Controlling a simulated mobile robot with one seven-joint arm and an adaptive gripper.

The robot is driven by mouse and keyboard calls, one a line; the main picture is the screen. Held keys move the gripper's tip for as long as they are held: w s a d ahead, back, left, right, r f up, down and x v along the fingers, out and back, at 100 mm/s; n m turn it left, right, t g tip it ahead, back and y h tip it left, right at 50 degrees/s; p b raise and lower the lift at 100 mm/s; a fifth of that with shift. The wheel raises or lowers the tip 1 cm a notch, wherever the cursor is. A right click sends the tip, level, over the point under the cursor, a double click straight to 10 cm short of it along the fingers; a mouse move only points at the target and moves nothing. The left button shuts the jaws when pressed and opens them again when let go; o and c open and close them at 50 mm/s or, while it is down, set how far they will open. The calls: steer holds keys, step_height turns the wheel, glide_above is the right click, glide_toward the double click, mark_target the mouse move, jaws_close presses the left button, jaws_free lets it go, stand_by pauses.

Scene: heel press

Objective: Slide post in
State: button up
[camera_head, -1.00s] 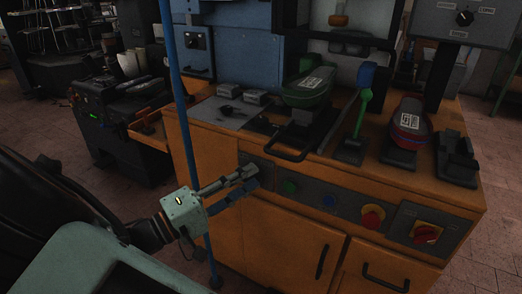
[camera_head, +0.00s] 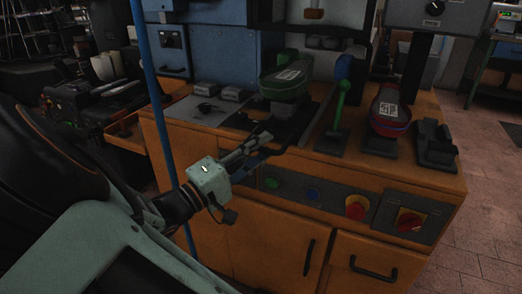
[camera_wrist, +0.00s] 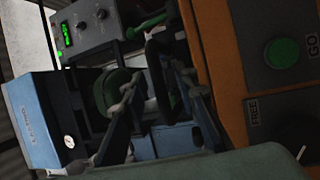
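The post carries a green shoe form (camera_head: 286,77) and stands on a dark slide (camera_head: 290,108) on the orange bench top. A dark loop handle (camera_wrist: 153,62) sticks out at its front; the head view shows it partly hidden by my gripper. My gripper (camera_head: 264,142) reaches over the bench's front edge beside the handle. In the wrist view, my gripper (camera_wrist: 160,92) has its two fingers well apart, with the handle's dark bar between or just beyond the tips. I cannot tell whether they touch. The green form (camera_wrist: 118,92) shows behind the left finger.
A green lever (camera_head: 342,105) stands right of the slide. The front panel (camera_head: 340,203) has buttons and knobs.

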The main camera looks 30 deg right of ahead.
mark_target(286, 125)
jaws_close()
stand_by(0.3)
steer(key=w+d, duration=0.2)
steer(key=d, duration=0.1)
steer(key=w+d, duration=0.3)
steer(key=shift+d, duration=0.2)
jaws_free()
